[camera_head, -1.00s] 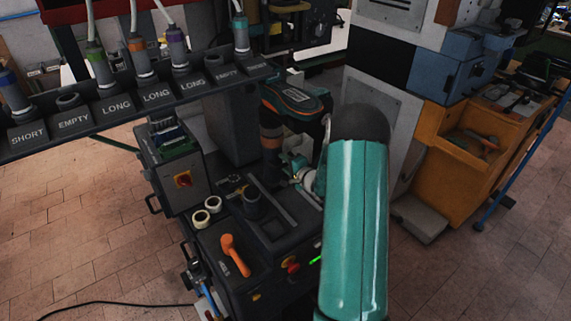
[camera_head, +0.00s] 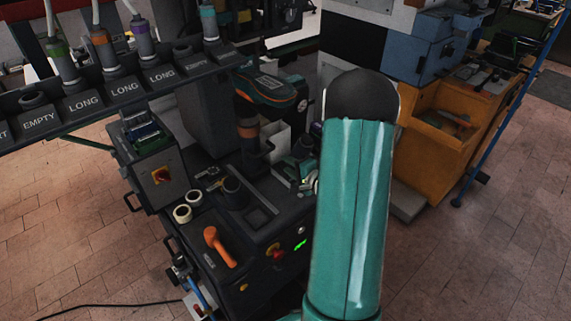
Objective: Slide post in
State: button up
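The heel press (camera_head: 205,235) stands left of my arm, with a dark top. A short dark round post (camera_head: 234,192) stands upright on that top, beside a rectangular recess (camera_head: 262,217). I cannot tell whether this is the task's post. A padded dark and orange head (camera_head: 268,90) overhangs the back of the press, above a dark column with an orange band (camera_head: 248,128). My gripper (camera_head: 303,172) is mostly hidden behind my teal arm link. Only teal and dark parts show at the press's right side, so its fingers and any hold cannot be made out.
An orange lever (camera_head: 219,246) and two pale rings (camera_head: 189,212) are on the press's left front. A rack of labelled tubes (camera_head: 110,85) crosses the upper left. An orange cabinet (camera_head: 440,165) stands to the right.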

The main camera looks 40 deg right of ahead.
dwell(0.4)
jog(key=s+a+r+n+g+y, duration=0.2)
jog(key=a+r+n+g+y, duration=0.4)
jog(key=a, duration=0.8)
jog(key=s+a+r+n+g+y, duration=0.25)
jog(key=a+r+n, duration=0.4)
jog(key=a, duration=0.65)
jog(key=s+a+r+n+g+h, duration=0.2)
jog(key=s+a+r+g+h, duration=0.15)
jog(key=s+a, duration=0.4)
jog(key=s+d+r+n+t+h, duration=0.2)
jog(key=s+r+h, duration=0.3)
jog(key=s, duration=0.3)
jog(key=shift+s+d+r+n+h, duration=0.3)
jog(key=shift+d+r+n, duration=0.1)
jog(key=shift+d+n, duration=0.25)
